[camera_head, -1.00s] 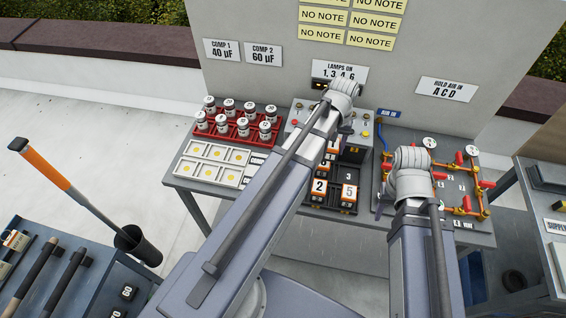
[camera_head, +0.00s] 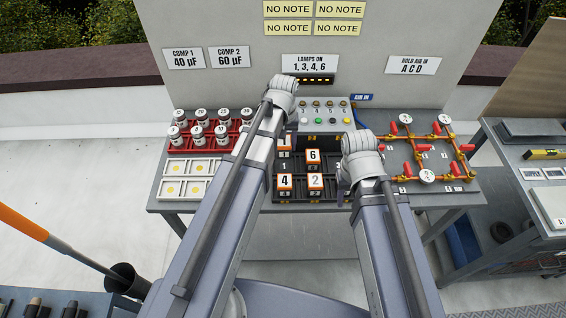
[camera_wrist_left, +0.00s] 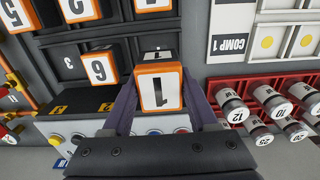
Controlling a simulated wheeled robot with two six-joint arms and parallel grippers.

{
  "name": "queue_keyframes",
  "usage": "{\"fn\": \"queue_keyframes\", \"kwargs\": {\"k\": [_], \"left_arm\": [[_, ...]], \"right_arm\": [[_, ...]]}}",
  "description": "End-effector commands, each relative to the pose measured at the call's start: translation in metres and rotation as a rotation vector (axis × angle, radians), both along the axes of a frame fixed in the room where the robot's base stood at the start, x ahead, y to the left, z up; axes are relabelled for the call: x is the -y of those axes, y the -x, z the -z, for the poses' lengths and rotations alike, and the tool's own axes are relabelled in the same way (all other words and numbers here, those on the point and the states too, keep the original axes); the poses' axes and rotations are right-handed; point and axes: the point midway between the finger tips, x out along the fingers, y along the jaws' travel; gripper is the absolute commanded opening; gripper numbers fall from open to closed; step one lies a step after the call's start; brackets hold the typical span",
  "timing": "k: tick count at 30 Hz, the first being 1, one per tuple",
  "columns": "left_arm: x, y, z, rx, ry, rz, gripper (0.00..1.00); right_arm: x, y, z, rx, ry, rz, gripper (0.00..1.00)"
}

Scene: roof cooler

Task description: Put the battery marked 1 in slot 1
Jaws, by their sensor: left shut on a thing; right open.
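The battery marked 1 (camera_wrist_left: 160,88) is a white block with an orange frame, held between the fingers of my left gripper (camera_wrist_left: 158,100). In the head view the battery (camera_head: 284,143) is partly hidden by my left arm. It is above the back left of the dark slot tray (camera_head: 330,194), behind the bare slot label 1 (camera_head: 284,167). I cannot tell whether it touches the tray. My left gripper's fingers are mostly hidden in the head view. My right gripper (camera_head: 343,180) is open over the tray's right part, partly hidden by its wrist.
Battery 6 (camera_head: 313,157) stands just right of slot 1; batteries 4 (camera_head: 285,182) and 2 (camera_head: 316,180) are in front. A lamp panel (camera_head: 325,116) rises behind. A red capacitor rack (camera_head: 205,143) is left; pipework with red valves (camera_head: 440,150) is right.

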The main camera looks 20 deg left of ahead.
Motion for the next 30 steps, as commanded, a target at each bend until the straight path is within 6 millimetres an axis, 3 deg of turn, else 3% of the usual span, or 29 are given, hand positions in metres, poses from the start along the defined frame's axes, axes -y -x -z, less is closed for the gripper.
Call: {"fn": "queue_keyframes", "kwargs": {"k": [1, 5, 14, 24, 30], "left_arm": [[0.000, 0.000, 0.017, 0.000, 0.000, 0.000, 0.00], [0.000, 0.000, 0.033, 0.000, 0.000, 0.000, 0.00], [0.000, 0.000, 0.038, 0.000, 0.000, 0.000, 0.00], [0.000, 0.000, 0.074, 0.000, 0.000, 0.000, 0.00], [0.000, 0.000, 0.071, 0.000, 0.000, 0.000, 0.00]], "right_arm": [[0.000, 0.000, 0.017, 0.000, 0.000, 0.000, 0.50], [0.000, 0.000, 0.033, 0.000, 0.000, 0.000, 0.50], [0.000, 0.000, 0.038, 0.000, 0.000, 0.000, 0.50], [0.000, 0.000, 0.074, 0.000, 0.000, 0.000, 0.50], [0.000, 0.000, 0.071, 0.000, 0.000, 0.000, 0.50]]}}
